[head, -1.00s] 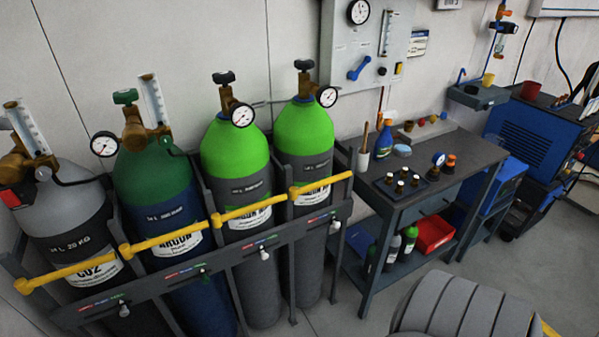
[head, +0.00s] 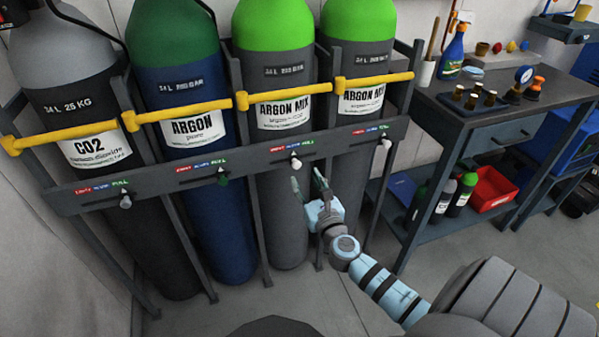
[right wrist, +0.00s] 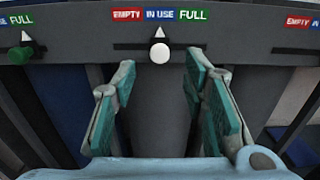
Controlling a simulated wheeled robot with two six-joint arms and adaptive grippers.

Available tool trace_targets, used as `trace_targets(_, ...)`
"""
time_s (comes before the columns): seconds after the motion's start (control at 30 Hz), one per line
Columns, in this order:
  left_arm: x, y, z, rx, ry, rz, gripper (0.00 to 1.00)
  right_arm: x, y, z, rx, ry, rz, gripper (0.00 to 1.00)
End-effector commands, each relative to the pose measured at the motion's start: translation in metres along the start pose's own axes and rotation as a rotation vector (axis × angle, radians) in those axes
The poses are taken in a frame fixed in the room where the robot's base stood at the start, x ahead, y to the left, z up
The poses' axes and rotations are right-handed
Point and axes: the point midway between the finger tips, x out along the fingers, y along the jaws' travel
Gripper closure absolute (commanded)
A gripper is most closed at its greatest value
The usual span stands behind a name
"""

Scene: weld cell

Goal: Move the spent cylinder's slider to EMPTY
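Four gas cylinders stand in a rack. A slider with a white knob (head: 296,162) sits on the rail before the left ARGON MIX cylinder (head: 274,190). In the right wrist view this knob (right wrist: 160,53) is under IN USE on its EMPTY / IN USE / FULL label (right wrist: 160,15). My right gripper (head: 306,181) is open and empty, just below and in front of that knob; its two fingers (right wrist: 158,95) point toward it, apart from it. The gauges are out of view, so I cannot read which cylinder is spent. My left gripper is not in view.
Other sliders sit before the CO2 cylinder (head: 126,201), the green-topped ARGON cylinder (head: 223,180) and the right ARGON MIX cylinder (head: 386,144). Yellow bars (head: 285,97) cross above the rail. A workbench (head: 480,110) with bottles stands right. Floor before the rack is clear.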

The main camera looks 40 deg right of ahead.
Motion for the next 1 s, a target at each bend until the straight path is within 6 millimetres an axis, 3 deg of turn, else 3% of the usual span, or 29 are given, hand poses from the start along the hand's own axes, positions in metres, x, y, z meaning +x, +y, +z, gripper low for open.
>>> trace_targets(0.1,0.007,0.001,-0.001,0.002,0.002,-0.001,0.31,0.031,0.000,-0.002,0.002,-0.001,-0.002,0.60)
trace_targets(0.2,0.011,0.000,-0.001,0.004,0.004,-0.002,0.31,0.048,0.000,-0.003,0.002,0.000,-0.001,0.60)
trace_targets(0.57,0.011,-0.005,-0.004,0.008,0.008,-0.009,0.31,0.059,0.000,-0.002,0.002,0.002,0.001,0.60)
trace_targets(0.83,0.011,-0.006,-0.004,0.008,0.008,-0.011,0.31,0.059,0.000,-0.002,0.003,0.002,0.001,1.00)
trace_targets(1.0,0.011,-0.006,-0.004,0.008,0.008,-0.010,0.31,0.059,0.000,-0.002,0.003,0.002,0.001,1.00)
